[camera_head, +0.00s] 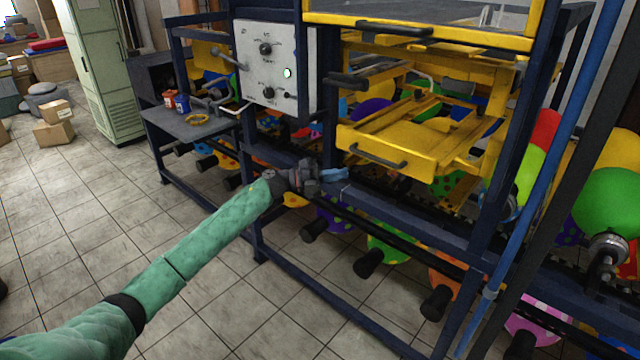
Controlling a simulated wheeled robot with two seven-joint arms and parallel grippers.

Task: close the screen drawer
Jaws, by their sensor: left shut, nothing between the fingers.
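The yellow screen drawer (412,163) stands pulled out from the blue-framed machine, right of the picture's middle. Its front panel has a black bar handle (376,157). My left arm, in a green sleeve, reaches in from the lower left. My left gripper (338,175) is shut and empty, with blue fingertips. In the picture it is just below and left of the drawer's front. It does not hold the handle, and I cannot tell whether it touches the drawer. My right gripper is not in view.
A grey control box (270,66) with knobs hangs left of the drawer. A yellow upper frame (450,38) lies above it. A blue post (545,160) stands at right.

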